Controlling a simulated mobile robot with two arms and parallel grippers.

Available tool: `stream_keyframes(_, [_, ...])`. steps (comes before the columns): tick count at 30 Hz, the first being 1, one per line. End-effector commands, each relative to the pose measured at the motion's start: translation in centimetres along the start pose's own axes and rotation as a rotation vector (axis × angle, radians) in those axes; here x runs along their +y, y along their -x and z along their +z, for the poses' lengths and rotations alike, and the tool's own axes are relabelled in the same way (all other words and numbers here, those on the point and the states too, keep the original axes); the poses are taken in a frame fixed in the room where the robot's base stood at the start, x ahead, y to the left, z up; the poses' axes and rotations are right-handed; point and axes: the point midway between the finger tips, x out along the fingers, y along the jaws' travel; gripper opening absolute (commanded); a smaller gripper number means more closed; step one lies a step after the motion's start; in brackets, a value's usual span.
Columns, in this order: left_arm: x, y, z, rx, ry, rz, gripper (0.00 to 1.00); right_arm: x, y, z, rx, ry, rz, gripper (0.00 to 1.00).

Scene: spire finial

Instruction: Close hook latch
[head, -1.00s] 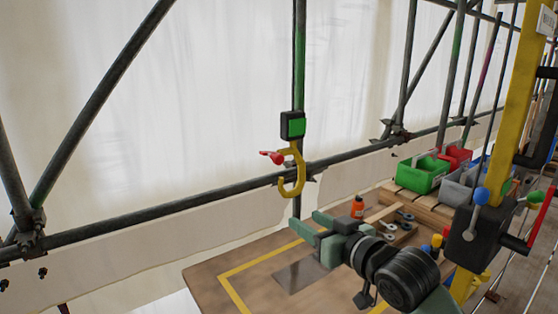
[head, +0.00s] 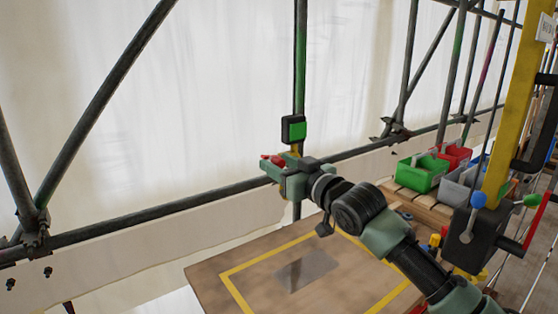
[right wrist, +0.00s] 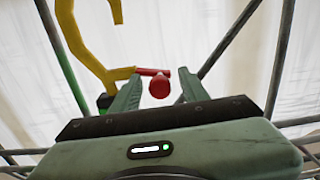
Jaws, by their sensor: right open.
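The yellow hook (right wrist: 80,35) hangs below a black block with a green face (head: 294,129). In the head view my right gripper covers most of the hook. The red latch lever (head: 272,160) sticks out to the left of the hook, and its round red end (right wrist: 159,87) shows in the right wrist view. My right gripper (right wrist: 155,88) is open, with one green finger on each side of the red end. I see a gap on both sides, and cannot tell whether either finger touches it. The latch's tip against the hook is hard to make out. My left gripper is not in view.
Dark scaffold tubes (head: 110,75) cross behind the hook, with white sheeting behind them. A wooden table (head: 215,272) with a yellow outline lies below. A green bin (head: 422,176) and other bins stand at the right, near a yellow post (head: 513,100).

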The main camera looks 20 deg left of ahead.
Motion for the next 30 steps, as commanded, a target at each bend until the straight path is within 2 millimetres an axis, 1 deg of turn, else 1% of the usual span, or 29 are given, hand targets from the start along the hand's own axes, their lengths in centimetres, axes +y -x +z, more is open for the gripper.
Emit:
stream_keyframes(8, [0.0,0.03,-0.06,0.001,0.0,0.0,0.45,0.02,-0.19,0.05,0.0,0.001,0.001,0.45])
stream_keyframes(11, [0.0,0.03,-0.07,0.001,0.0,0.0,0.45,0.03,-0.18,0.05,0.0,0.001,0.001,0.2])
stream_keyframes(12, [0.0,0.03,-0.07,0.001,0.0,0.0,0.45,0.02,-0.18,0.05,0.0,0.001,0.001,0.08])
stream_keyframes(13, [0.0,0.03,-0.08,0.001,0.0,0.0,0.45,0.02,-0.18,0.05,0.0,0.001,0.001,0.0])
stream_keyframes(23, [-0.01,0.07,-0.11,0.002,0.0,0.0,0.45,0.02,-0.16,0.15,-0.001,0.025,0.001,0.0])
stream_keyframes(30, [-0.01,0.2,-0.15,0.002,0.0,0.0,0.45,0.0,-0.16,0.6,-0.001,0.142,0.001,0.0])
